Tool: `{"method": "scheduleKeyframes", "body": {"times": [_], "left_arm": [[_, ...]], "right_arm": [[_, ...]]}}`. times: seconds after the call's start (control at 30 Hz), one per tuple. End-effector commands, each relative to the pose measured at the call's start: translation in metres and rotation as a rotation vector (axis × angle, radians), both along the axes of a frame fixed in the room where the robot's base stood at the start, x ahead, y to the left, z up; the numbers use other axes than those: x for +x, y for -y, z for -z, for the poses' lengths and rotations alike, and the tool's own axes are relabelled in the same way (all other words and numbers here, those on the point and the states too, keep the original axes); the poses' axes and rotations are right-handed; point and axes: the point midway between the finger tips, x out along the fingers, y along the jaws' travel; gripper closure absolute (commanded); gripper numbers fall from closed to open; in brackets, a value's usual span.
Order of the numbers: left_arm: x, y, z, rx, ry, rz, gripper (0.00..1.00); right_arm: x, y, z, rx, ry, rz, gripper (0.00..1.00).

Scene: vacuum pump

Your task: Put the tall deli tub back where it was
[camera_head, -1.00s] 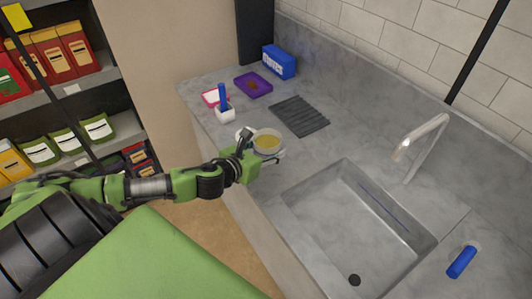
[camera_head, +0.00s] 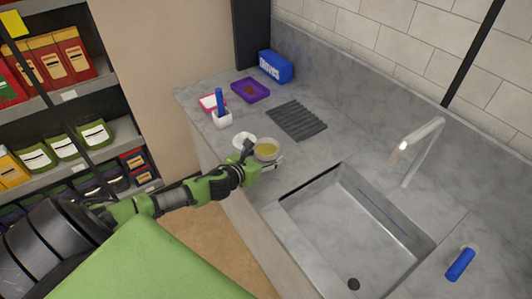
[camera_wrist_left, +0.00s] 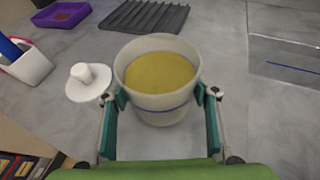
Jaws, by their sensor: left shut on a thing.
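The tall deli tub (camera_head: 266,150) is a pale, slightly see-through cup with yellow contents and a blue line round it. In the left wrist view the tub (camera_wrist_left: 159,80) is upright between the two teal fingers. My left gripper (camera_head: 262,160) is shut on its sides. The tub is over the counter near the sink's left end; I cannot tell if its base touches the counter. A white knobbed lid-like piece (camera_wrist_left: 88,82) lies on the counter just left of the tub, and shows in the head view (camera_head: 244,139). My right gripper is not in view.
A black ribbed mat (camera_head: 297,120), purple tray (camera_head: 251,90), blue box (camera_head: 276,67) and white holder with a blue item (camera_head: 222,118) stand behind. The sink (camera_head: 350,225) and faucet (camera_head: 420,150) are to the right. Counter (camera_head: 318,155) between mat and sink is clear.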

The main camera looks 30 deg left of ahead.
Motion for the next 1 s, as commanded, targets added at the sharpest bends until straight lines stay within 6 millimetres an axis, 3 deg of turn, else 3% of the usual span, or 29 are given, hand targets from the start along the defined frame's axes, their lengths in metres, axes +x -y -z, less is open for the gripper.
{"method": "scheduleKeyframes", "body": {"times": [0.2,0.67,0.7,0.77,1.0], "left_arm": [[0.0,0.0,0.016,-0.002,0.0,-0.001,0.67],[0.0,0.0,0.021,0.001,0.0,-0.001,0.67],[0.0,0.0,0.021,0.002,0.0,0.0,0.41],[0.0,0.0,0.02,0.002,0.0,0.0,0.29],[0.0,0.0,0.02,0.001,0.0,-0.001,0.29]], "right_arm": [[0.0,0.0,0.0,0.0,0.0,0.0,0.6],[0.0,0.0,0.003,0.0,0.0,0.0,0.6],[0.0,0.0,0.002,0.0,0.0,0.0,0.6],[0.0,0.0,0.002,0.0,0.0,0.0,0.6],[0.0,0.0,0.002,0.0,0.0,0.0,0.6]]}}
